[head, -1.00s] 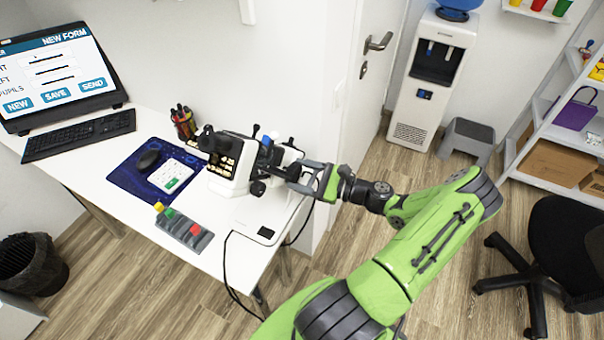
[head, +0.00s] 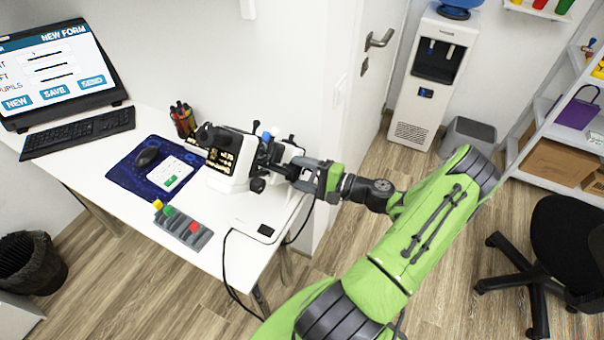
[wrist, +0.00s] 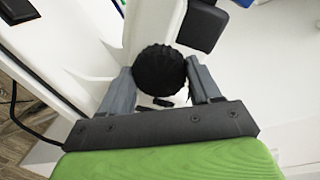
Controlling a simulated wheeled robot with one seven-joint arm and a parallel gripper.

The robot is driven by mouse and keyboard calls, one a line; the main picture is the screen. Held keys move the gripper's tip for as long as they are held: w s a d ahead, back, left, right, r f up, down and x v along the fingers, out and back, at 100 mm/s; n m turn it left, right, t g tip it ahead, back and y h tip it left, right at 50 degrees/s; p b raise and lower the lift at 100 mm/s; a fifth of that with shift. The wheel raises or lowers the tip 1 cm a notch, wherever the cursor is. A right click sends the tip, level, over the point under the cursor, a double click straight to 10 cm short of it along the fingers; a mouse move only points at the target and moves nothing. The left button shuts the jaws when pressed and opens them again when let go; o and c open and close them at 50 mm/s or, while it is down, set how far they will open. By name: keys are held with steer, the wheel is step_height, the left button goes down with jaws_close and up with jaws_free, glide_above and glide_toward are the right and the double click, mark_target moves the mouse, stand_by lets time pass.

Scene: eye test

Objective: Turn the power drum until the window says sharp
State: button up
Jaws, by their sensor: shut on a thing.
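The eye-test instrument (head: 228,184) stands on the desk, a white body with black parts. Its dark window (head: 219,158) shows small lit writing that I cannot read surely. In the wrist view, a round black ribbed drum (wrist: 158,72) sits between the two grey fingers of my gripper (wrist: 163,85). The fingers are shut on it, one on each side. In the head view my gripper (head: 301,172) reaches the instrument's right side from the right, and its fingers partly hide the drum.
A pen cup (head: 184,122) stands behind, a monitor (head: 60,72) at left. A wall and door are close behind my gripper.

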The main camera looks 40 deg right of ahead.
steer(key=shift+n, duration=0.6)
steer(key=o, duration=1.1)
steer(key=shift+s, duration=0.1)
steer(key=shift+c, duration=0.2)
